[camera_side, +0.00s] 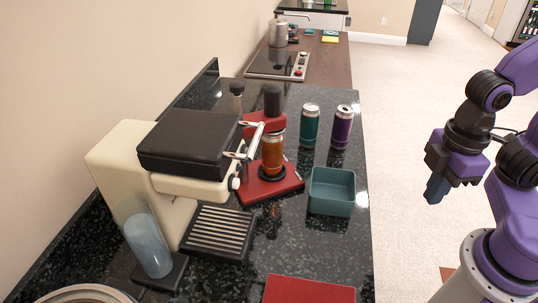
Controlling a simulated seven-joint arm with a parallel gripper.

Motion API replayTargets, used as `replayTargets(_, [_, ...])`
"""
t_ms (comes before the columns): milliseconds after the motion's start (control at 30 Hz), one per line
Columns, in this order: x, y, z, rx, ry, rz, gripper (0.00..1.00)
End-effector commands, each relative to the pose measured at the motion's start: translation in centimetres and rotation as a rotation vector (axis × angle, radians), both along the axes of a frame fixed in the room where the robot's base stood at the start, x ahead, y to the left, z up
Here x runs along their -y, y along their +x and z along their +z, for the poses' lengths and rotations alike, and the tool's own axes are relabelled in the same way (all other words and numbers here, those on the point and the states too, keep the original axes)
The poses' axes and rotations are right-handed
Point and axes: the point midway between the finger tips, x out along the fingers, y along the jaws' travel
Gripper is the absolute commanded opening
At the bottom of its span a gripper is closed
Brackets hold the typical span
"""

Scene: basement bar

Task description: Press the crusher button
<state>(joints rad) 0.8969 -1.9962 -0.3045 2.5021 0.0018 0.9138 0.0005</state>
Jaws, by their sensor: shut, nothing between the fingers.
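The can crusher has a red base (283,187) and a black cylinder (272,99) on top of its red upper arm. An orange can (272,157) stands upright in it, on a round black pad under the upper arm. I cannot make out a separate button on the crusher from here. My gripper (434,197) is at the right, beyond the counter's right edge, pointing down. Its fingers are shut with nothing between them. It is well apart from the crusher.
A beige and black coffee machine (188,143) stands left of the crusher, partly overlapping it. A teal bin (332,191), a teal can (310,127) and a purple can (342,128) stand to the crusher's right. A red mat (308,290) lies in front. A cooktop (276,65) is behind.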

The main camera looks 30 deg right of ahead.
Motion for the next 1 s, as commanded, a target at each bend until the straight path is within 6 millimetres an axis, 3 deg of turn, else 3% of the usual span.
replayTargets(167, [-0.4, 0.4, 0.0, -0.012, 0.010, -0.040, 0.00])
replayTargets(367, [-2.6, 2.3, 0.1, -0.069, 0.063, -0.233, 0.00])
replayTargets(667, [-6.6, 7.8, 0.3, -0.178, 0.184, -0.659, 0.00])
replayTargets(1000, [-9.5, 16.2, 0.4, -0.283, 0.332, -1.148, 0.00])
